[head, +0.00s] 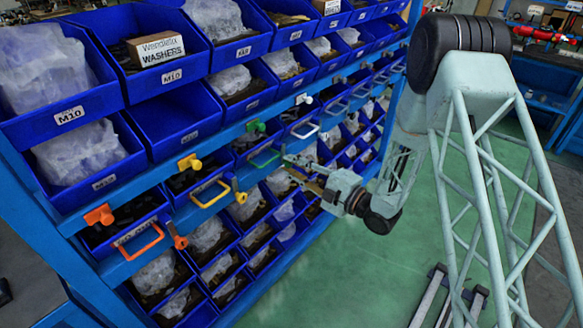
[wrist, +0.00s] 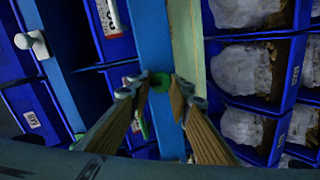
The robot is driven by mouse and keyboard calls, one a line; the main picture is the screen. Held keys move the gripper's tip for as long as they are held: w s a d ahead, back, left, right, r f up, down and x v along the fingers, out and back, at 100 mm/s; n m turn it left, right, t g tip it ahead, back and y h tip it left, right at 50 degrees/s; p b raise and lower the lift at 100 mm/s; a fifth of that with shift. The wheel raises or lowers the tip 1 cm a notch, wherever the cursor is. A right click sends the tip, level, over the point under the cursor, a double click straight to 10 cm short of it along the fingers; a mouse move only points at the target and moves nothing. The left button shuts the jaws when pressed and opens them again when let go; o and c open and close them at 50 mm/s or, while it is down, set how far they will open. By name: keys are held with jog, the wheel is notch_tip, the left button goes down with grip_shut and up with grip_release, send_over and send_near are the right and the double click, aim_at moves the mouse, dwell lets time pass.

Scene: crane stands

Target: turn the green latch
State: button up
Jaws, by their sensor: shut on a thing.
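A green latch (wrist: 160,81) sits between the fingertips of my gripper (wrist: 157,90) in the wrist view, on a blue rail. My gripper is shut on it, with one finger at each side. In the head view my gripper (head: 291,161) reaches in from the right to the rack front, and its tips hide the latch there. A green handle (head: 265,158) runs beside the tips. Another green knob (head: 256,126) stands on the rail up and left of the gripper. How far the held latch is turned cannot be told.
The blue rack holds rows of blue bins (head: 178,126) with bagged parts. Orange (head: 142,243), yellow (head: 211,193) and white (head: 306,131) handles with like-coloured latches line the rack near my gripper. A white latch (wrist: 35,43) shows in the wrist view. Green floor (head: 330,275) is clear below.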

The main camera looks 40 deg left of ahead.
jog(key=shift+n, duration=0.4)
jog(key=o, duration=0.8)
jog(key=shift+o, duration=0.2)
jog(key=d, duration=1.2)
jog(key=shift+s, duration=0.25)
dwell(0.3)
